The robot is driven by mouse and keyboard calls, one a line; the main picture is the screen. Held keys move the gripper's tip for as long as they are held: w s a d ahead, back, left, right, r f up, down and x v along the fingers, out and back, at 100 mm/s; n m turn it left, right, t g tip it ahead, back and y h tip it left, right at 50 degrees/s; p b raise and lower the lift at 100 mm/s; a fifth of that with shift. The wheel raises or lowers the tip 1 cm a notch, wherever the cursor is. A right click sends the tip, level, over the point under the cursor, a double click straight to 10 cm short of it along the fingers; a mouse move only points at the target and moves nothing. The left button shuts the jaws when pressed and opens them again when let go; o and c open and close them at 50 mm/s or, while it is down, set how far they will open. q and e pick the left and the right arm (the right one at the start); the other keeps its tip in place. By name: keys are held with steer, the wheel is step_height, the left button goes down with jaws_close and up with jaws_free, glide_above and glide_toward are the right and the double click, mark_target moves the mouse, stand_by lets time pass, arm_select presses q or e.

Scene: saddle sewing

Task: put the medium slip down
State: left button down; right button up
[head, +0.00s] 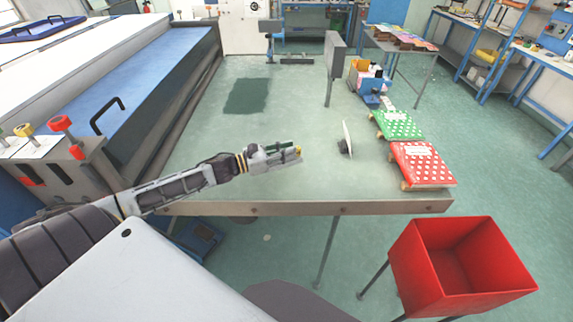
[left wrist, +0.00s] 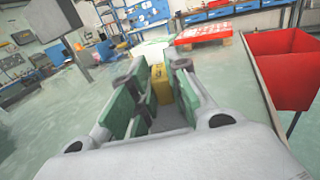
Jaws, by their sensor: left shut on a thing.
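My left gripper (head: 287,155) reaches in from the left, above the near part of the grey-green table (head: 250,185). It is shut on a small yellow piece, likely the medium slip (left wrist: 161,84), which shows between the green finger pads in the left wrist view. My right gripper is not in view.
At the table's right edge lie a red dotted pad (head: 430,172) and a green dotted pad (head: 405,128), each with a white label. A red bin (head: 465,262) stands in front. The table's middle is clear.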

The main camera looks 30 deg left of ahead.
mark_target(287, 164)
arm_select(q)
steer(key=shift+f, duration=0.95)
steer(key=shift+f, duration=0.1)
steer(key=shift+f, duration=1.8)
steer(key=shift+f, duration=0.1)
steer(key=c, duration=1.4)
jaws_free()
steer(key=shift+o, duration=0.2)
steer(key=shift+b+v, duration=0.4)
steer(key=shift+v, duration=5.6)
